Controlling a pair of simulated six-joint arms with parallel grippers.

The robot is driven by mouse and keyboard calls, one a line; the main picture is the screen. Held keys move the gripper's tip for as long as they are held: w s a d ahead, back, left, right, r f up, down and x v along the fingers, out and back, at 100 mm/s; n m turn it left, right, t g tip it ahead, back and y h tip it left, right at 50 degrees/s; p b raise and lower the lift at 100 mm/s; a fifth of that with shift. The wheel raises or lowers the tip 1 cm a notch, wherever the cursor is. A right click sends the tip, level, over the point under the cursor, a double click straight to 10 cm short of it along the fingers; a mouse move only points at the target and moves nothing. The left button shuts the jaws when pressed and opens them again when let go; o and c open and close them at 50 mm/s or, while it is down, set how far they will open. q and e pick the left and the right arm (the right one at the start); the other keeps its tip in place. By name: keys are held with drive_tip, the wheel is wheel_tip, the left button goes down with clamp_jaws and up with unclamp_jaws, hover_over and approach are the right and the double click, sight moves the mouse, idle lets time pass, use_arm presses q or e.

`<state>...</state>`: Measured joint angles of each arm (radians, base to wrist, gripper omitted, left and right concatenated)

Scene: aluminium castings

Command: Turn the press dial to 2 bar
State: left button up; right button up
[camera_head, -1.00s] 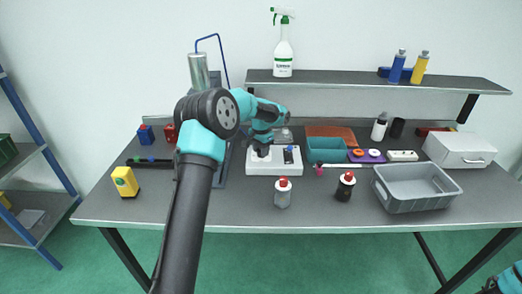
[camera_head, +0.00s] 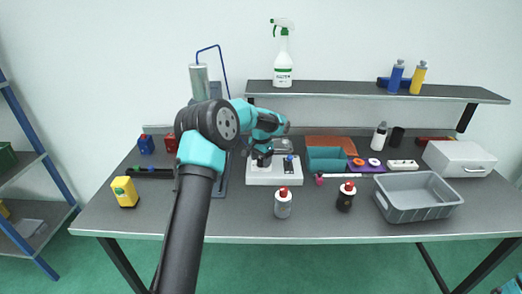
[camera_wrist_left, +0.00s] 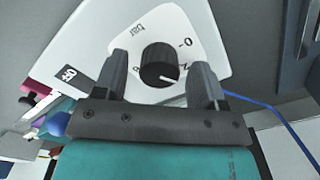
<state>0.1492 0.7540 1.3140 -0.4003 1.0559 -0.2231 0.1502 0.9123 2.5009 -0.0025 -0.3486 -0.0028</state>
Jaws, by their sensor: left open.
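The press dial is a round black knob (camera_wrist_left: 160,66) with a white pointer mark, on a white panel (camera_wrist_left: 75,50) in the left wrist view. Its mark points right and slightly down in that view, near a partly hidden figure below the "0" mark; "bar" is printed on the other side. My left gripper (camera_wrist_left: 160,82) is open, its fingers on either side of the knob; contact is not clear. In the head view the left gripper (camera_head: 262,160) is over the white control box (camera_head: 275,177), and the dial is mostly hidden. My right gripper is out of view.
A white-bodied bottle with a red cap (camera_head: 283,204) and a dark bottle (camera_head: 346,197) stand in front of the box. A teal bin (camera_head: 326,159) is behind right, a grey crate (camera_head: 418,198) farther right. A yellow item (camera_head: 124,192) is at left.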

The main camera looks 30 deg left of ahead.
sight(261, 160)
use_arm(q)
wheel_tip(261, 160, up, 17)
drive_tip(key=shift+r, duration=0.15)
idle(0.5)
